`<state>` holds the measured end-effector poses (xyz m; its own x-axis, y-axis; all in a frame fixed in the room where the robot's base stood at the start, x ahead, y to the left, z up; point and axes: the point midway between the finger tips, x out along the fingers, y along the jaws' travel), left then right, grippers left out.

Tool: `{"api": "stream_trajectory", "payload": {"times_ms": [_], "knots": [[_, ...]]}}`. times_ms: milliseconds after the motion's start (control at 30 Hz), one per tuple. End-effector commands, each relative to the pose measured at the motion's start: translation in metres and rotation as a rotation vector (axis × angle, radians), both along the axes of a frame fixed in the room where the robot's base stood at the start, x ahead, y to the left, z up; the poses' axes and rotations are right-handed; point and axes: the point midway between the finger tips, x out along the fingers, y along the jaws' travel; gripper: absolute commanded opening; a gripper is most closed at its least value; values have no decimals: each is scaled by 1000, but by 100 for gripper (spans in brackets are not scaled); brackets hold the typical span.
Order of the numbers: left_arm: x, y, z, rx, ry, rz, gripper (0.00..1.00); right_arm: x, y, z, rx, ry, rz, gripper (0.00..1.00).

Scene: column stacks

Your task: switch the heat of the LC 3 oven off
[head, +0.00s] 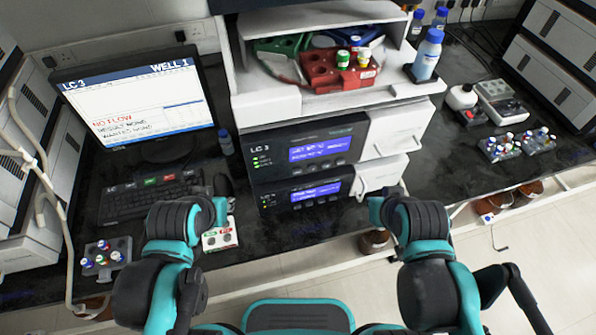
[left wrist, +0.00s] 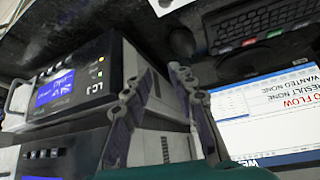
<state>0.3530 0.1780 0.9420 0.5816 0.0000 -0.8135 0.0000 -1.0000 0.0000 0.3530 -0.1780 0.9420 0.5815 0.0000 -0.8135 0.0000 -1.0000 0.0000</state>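The LC 3 stack is in the middle of the head view. Its upper module (head: 300,150), marked LC 3, has a lit blue display and green lights; a lower module (head: 305,192) also has a lit blue display. The display text is too small to read. The left wrist view shows an LC-marked module (left wrist: 75,85), upside down. My left gripper (left wrist: 160,72) has its fingertips apart, with nothing seen between them; in the head view the left arm ends left of the stack. My right gripper (head: 378,208) is in front of the stack's lower right; its fingers are unclear.
A monitor (head: 137,100) reading LC-3, WELL 1, NO FLOW and a keyboard (head: 150,197) stand left. A vial rack (head: 106,257) is at the front left. Bottles (head: 427,58) stand on the stack.

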Motion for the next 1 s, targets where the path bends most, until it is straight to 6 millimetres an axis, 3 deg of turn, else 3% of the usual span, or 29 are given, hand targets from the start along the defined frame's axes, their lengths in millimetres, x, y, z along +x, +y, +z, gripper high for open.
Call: {"api": "stream_trajectory", "payload": {"times_ms": [33, 67, 1000], "knots": [[0, 0, 0, 0, 0, 0, 8, 0, 0, 0, 0, 0, 0, 0], [0, 0, 0, 0, 0, 0, 0, 0, 0, 0, 0, 0, 0, 0], [0, 0, 0, 0, 0, 0, 0, 0, 0, 0, 0, 0, 0, 0]]}}
